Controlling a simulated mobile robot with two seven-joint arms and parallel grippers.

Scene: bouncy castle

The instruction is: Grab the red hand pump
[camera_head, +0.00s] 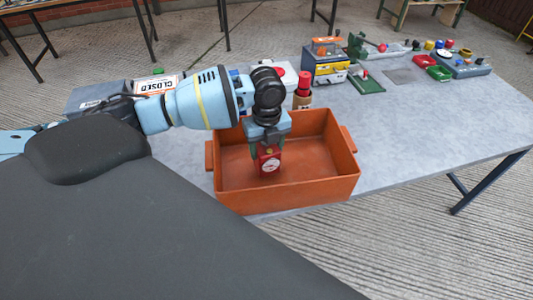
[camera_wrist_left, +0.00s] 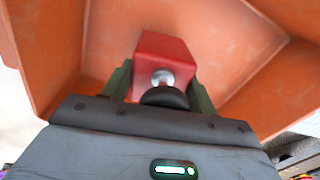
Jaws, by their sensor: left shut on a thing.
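The red hand pump (camera_head: 269,161) appears as a boxy red body with a white round dial in the head view. In the left wrist view the red body (camera_wrist_left: 162,55) has a silver stem and a black knob. My left gripper (camera_head: 267,143) points down into the orange bin (camera_head: 332,187) and is shut on the pump. The fingers are on both sides of it. I cannot tell whether the pump's bottom touches the bin floor. The bin's walls surround it, and the wrist view also shows them (camera_wrist_left: 235,50). My right gripper is not in view.
The bin stands at the near edge of a grey table (camera_head: 430,120). Behind it are a red-topped cylinder (camera_head: 303,84) and a yellow and dark toolbox (camera_head: 328,64). Red and green trays and small parts lie at the far right. The table's right side is clear.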

